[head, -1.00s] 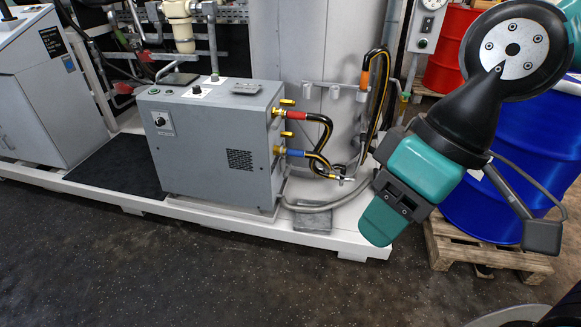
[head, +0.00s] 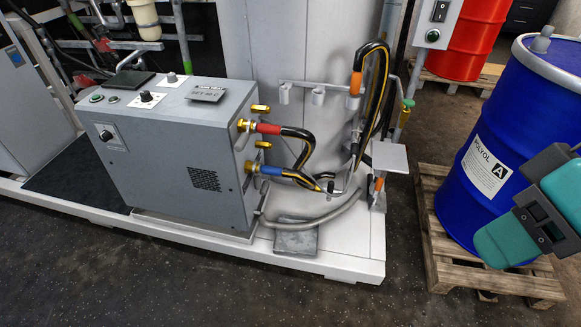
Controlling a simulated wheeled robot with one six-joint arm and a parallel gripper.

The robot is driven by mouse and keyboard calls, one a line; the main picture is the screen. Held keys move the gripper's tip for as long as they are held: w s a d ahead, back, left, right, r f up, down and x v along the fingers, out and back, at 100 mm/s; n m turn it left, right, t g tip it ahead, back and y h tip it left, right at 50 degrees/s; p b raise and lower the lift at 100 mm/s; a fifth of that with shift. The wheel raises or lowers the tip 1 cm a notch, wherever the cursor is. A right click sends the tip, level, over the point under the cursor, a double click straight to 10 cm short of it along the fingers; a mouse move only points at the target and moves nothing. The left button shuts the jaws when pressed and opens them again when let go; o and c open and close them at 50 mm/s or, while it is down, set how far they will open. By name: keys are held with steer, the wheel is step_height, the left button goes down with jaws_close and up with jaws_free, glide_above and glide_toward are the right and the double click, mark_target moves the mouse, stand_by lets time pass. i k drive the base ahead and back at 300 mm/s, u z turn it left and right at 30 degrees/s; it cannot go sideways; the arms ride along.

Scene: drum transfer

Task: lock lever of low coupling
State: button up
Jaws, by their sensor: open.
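The grey box (head: 185,150) carries two hose couplings on its right side. The low coupling (head: 252,168) is brass, with a blue-sleeved hose end (head: 271,170) at it. A brass lever-like piece (head: 263,145) stands out just above it. The upper coupling (head: 243,126) has a red-sleeved hose end (head: 268,128) and a similar brass piece (head: 261,109) above. Whether either lever is locked is too small to tell. My gripper (head: 497,243) is at the right edge, in front of the blue drum, far from the couplings. It is open, with nothing seen in it.
A blue drum (head: 490,150) labelled POLYOL A stands on a wooden pallet (head: 445,270). Black hoses (head: 378,75) hang on a rack right of the box. A grey hose (head: 325,215) runs over the white platform (head: 350,250). The dark floor in front is clear.

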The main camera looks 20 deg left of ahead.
mark_target(257, 178)
steer(key=u, duration=0.2)
steer(key=i, duration=0.9)
steer(key=u, duration=0.55)
